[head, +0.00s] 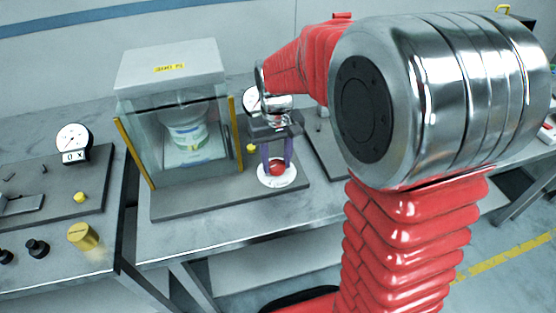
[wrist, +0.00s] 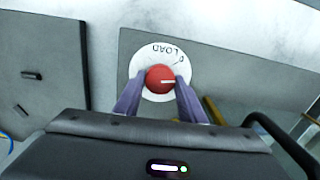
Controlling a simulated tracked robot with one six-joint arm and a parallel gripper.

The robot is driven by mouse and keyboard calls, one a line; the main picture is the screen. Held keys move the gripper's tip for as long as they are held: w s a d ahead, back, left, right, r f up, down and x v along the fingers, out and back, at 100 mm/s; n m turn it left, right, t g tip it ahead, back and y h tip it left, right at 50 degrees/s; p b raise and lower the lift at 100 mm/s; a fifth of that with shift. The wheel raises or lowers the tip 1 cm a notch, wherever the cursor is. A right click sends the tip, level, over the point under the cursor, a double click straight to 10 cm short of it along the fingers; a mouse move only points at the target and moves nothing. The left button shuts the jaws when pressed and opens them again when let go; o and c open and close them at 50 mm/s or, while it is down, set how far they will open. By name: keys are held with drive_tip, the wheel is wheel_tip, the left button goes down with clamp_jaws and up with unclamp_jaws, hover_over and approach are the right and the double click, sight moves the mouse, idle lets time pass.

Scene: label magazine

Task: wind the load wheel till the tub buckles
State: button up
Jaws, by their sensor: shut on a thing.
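The load wheel is a red knob (wrist: 160,78) on a white round dial (wrist: 147,92) marked LOAD; in the head view the red knob (head: 277,169) sits on its white dial (head: 264,180) right of the glass-fronted press. My gripper (wrist: 160,84) points down over it, its purple fingers on both sides of the knob and shut on it. In the head view my gripper (head: 277,160) stands upright over the dial. The tub (head: 187,133), white with a green band, stands inside the clear case (head: 170,85) under a grey press head. Its wall looks straight from here.
Yellow posts edge the case. A gauge (head: 74,138) and a brass weight (head: 82,236) are on the left bench. Another gauge (head: 252,100) is partly hidden behind my arm. The bench front (head: 200,220) is clear.

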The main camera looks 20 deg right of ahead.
sight(277, 164)
drive_tip(key=m, duration=0.5)
drive_tip(key=shift+w+m, duration=0.1)
drive_tip(key=shift+m, duration=0.2)
drive_tip(key=m, duration=0.5)
drive_tip(key=shift+d, duration=0.1)
drive_tip(key=shift+r+m, duration=0.1)
drive_tip(key=shift+m, duration=0.2)
drive_tip(key=o, duration=1)
drive_tip(key=shift+o, duration=0.2)
wheel_tip(277, 164, up, 14)
drive_tip(key=shift+f, duration=0.2)
